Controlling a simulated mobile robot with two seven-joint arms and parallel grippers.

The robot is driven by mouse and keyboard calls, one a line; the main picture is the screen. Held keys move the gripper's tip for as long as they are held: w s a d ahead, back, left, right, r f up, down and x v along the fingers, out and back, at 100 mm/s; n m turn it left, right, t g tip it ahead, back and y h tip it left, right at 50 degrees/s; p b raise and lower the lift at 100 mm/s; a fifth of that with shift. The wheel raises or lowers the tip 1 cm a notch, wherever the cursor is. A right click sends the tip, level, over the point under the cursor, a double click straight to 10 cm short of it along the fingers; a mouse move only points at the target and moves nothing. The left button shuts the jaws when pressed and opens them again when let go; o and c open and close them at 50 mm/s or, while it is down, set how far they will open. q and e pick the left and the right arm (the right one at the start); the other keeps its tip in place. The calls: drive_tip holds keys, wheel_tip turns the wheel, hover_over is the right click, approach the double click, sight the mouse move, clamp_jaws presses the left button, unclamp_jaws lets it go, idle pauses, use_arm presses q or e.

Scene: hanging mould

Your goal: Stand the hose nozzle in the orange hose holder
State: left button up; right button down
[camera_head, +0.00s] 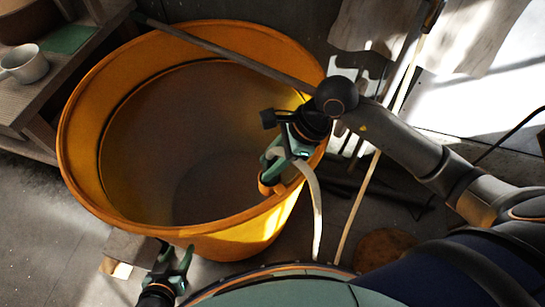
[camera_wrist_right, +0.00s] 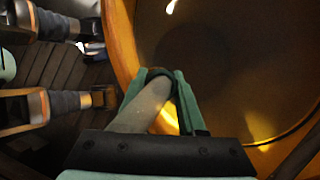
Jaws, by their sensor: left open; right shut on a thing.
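My right gripper (camera_head: 277,158) is at the near right rim of the big orange tub (camera_head: 85,170). It is shut on the hose nozzle, whose pale end (camera_wrist_right: 145,108) lies between the green fingers (camera_wrist_right: 160,78) in the right wrist view. The pale hose (camera_head: 317,215) hangs from the gripper down outside the tub. A small orange piece (camera_head: 267,187) just below the fingers looks like the hose holder; the fingers and rim partly hide it. I cannot tell whether the nozzle touches it. My left gripper (camera_head: 176,256) is open and empty, in front of the tub.
A dark pole (camera_head: 220,52) slants across the tub's far rim. A wooden shelf (camera_head: 50,95) with a white mug (camera_head: 24,64) stands at the left. A wooden block (camera_head: 125,250) lies by my left gripper. The inside of the tub looks clear.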

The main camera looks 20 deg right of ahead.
use_arm(q)
drive_tip(key=shift+a, duration=0.15)
use_arm(e)
drive_tip(key=shift+f+b, duration=0.25)
drive_tip(key=shift+b, duration=0.05)
drive_tip(key=c, duration=1)
unclamp_jaws()
drive_tip(key=shift+f, duration=0.1)
drive_tip(key=o, duration=0.5)
use_arm(q)
drive_tip(key=shift+s+f, duration=0.15)
drive_tip(key=shift+f, duration=0.15)
use_arm(e)
drive_tip(key=shift+r+p, duration=0.55)
drive_tip(key=shift+r, duration=0.1)
use_arm(q)
drive_tip(key=shift+s+a+r, duration=0.25)
use_arm(e)
drive_tip(key=v, duration=1.1)
drive_tip(key=shift+d+r, duration=0.15)
drive_tip(key=shift+d, duration=0.1)
use_arm(q)
drive_tip(key=shift+w, duration=0.2)
use_arm(e)
drive_tip(key=shift+s, duration=0.1)
